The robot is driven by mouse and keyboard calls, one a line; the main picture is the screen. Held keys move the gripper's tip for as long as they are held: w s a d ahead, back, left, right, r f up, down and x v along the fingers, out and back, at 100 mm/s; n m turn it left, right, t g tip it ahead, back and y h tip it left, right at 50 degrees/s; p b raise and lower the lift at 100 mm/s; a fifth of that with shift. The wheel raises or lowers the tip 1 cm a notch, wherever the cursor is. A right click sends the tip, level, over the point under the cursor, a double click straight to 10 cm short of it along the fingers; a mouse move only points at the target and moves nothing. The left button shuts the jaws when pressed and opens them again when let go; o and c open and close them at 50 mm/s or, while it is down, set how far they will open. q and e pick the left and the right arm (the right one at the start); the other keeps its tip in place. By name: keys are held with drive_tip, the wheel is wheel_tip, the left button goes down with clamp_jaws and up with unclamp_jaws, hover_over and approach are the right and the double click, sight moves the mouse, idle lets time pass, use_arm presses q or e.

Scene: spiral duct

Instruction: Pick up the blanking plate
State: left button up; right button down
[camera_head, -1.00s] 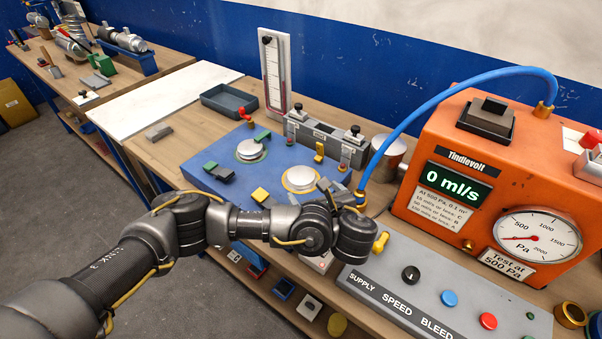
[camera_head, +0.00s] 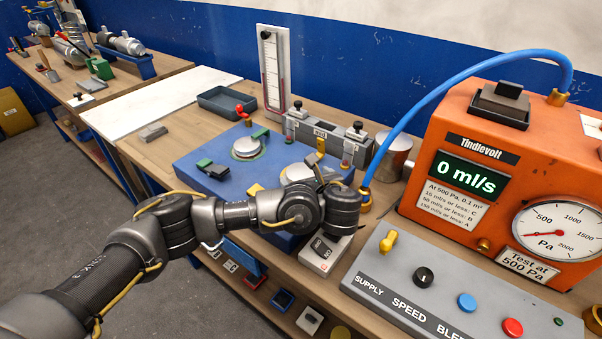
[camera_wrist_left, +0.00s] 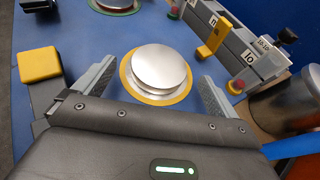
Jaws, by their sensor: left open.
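A round silver plate (camera_wrist_left: 158,68), which looks like the blanking plate, sits on a yellow ring on the blue board. In the head view this plate (camera_head: 298,173) is partly hidden by my left arm. My left gripper (camera_wrist_left: 157,76) is open, its two fingers reaching out on either side of the plate without visibly gripping it. A second silver plate (camera_head: 246,147) sits on a green ring farther back on the board. My right gripper is not in view.
A yellow block (camera_wrist_left: 40,65) lies left of the gripper. A grey slotted rack (camera_head: 318,133) with clamps stands behind the board, beside a metal cylinder (camera_head: 392,157). The orange tester (camera_head: 450,120), its blue hose (camera_head: 430,95) and the control panel (camera_head: 440,285) stand right.

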sight(301, 172)
use_arm(q)
drive_tip(key=shift+x, duration=1.6)
drive_tip(key=shift+c, duration=0.4)
drive_tip(key=c, duration=1.2)
